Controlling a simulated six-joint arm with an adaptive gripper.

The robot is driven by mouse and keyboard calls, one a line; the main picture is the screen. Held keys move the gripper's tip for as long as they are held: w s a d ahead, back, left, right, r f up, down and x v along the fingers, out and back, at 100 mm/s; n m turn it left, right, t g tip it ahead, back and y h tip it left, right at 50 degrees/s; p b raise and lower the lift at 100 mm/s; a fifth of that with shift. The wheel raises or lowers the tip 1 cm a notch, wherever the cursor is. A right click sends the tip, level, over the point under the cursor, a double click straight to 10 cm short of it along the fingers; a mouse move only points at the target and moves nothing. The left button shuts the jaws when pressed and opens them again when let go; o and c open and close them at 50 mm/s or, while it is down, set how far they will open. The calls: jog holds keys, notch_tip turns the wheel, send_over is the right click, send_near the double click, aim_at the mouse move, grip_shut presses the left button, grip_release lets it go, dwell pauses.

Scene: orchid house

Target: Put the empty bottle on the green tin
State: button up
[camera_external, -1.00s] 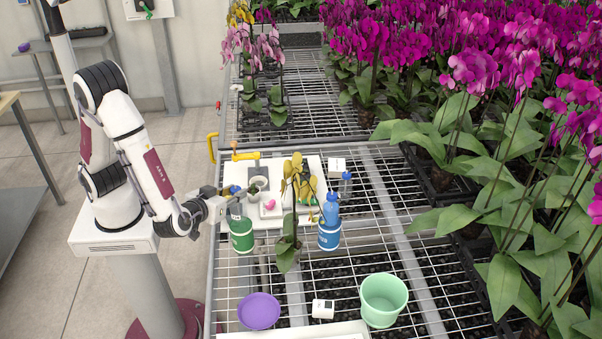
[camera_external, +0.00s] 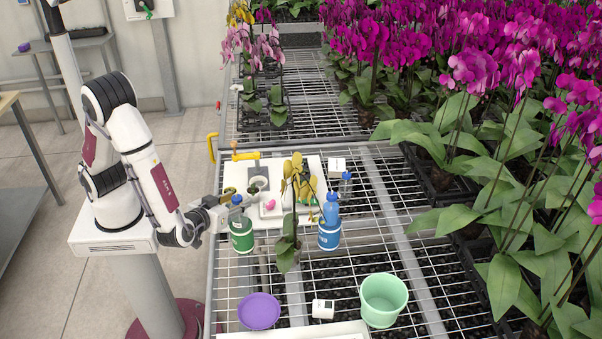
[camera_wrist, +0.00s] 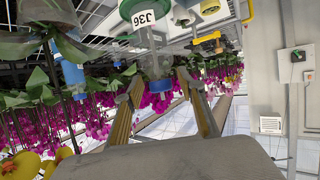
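The empty bottle (camera_external: 237,210), clear with a blue cap, stands upright on the green tin (camera_external: 242,238) at the left edge of the bench. The wrist view is upside down; there the bottle (camera_wrist: 157,62) rests on the tin (camera_wrist: 138,10), labelled J36. My gripper (camera_external: 225,208) is left of the bottle. In the wrist view my gripper's two fingers (camera_wrist: 160,90) are spread, with a gap on each side of the bottle, so it looks open and empty.
A blue bottle (camera_external: 331,208) stands on a blue tin (camera_external: 329,237) to the right, beside a yellow-leaved orchid (camera_external: 300,182). A white board (camera_external: 262,220) with small items lies behind. A purple saucer (camera_external: 259,311), a white box (camera_external: 323,309) and a mint pot (camera_external: 384,300) are in front.

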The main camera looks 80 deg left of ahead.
jog(key=shift+r, duration=0.1)
dwell(0.3)
jog(key=shift+v, duration=0.8)
jog(key=v, duration=1)
jog(key=shift+d, duration=0.2)
jog(key=shift+r, duration=0.1)
